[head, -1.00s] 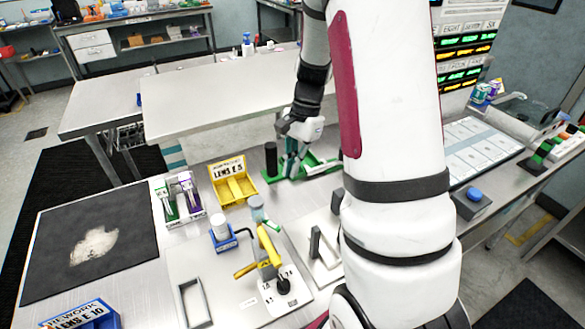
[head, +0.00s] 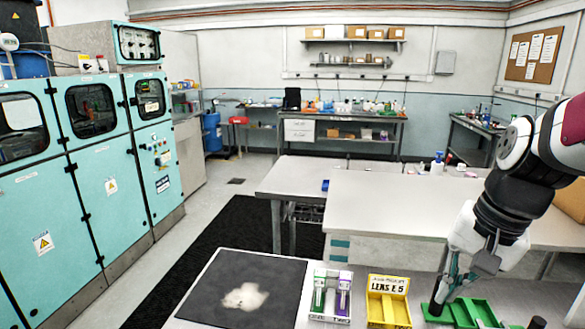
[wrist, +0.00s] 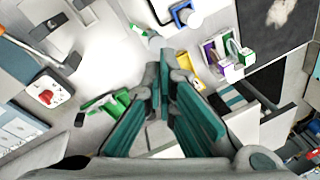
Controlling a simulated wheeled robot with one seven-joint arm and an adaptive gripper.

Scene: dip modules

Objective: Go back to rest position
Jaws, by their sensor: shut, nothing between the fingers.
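My gripper (head: 440,300) hangs at the right of the head view, pointing down by the green tray (head: 463,313). In the wrist view its teal fingers (wrist: 163,72) come together at the tips, shut and empty. The green tray also shows below and left of the fingers in the wrist view (wrist: 106,104). I cannot tell how far the fingertips are from the tray.
A yellow bin (head: 388,307) and a holder with green and purple items (head: 330,300) stand left of the gripper. A dark mat (head: 208,300) lies on the bench. A white table (head: 410,208) stands behind. Teal cabinets (head: 95,200) line the left.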

